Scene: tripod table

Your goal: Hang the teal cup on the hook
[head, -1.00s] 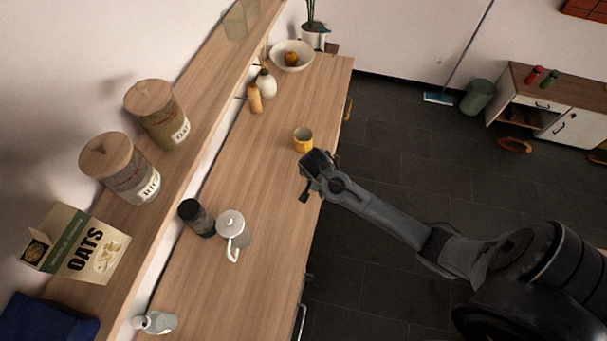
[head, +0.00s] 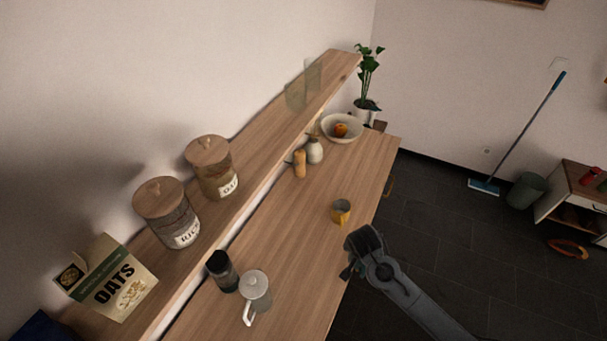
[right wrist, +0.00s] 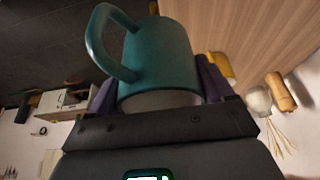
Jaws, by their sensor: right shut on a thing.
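The teal cup (right wrist: 160,62) is large in the right wrist view, with its handle to the left. My right gripper (right wrist: 158,88) is shut on it, with a purple finger on either side of the cup. In the head view my right gripper (head: 350,268) is above the counter's front edge, near the yellow mug. There the cup is mostly hidden behind the gripper. My left gripper is not in view.
A yellow mug (head: 341,211) stands on the wooden counter (head: 290,228). A fruit bowl (head: 342,128) is at the far end. The shelf (head: 262,140) holds jars and an oats box (head: 115,285).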

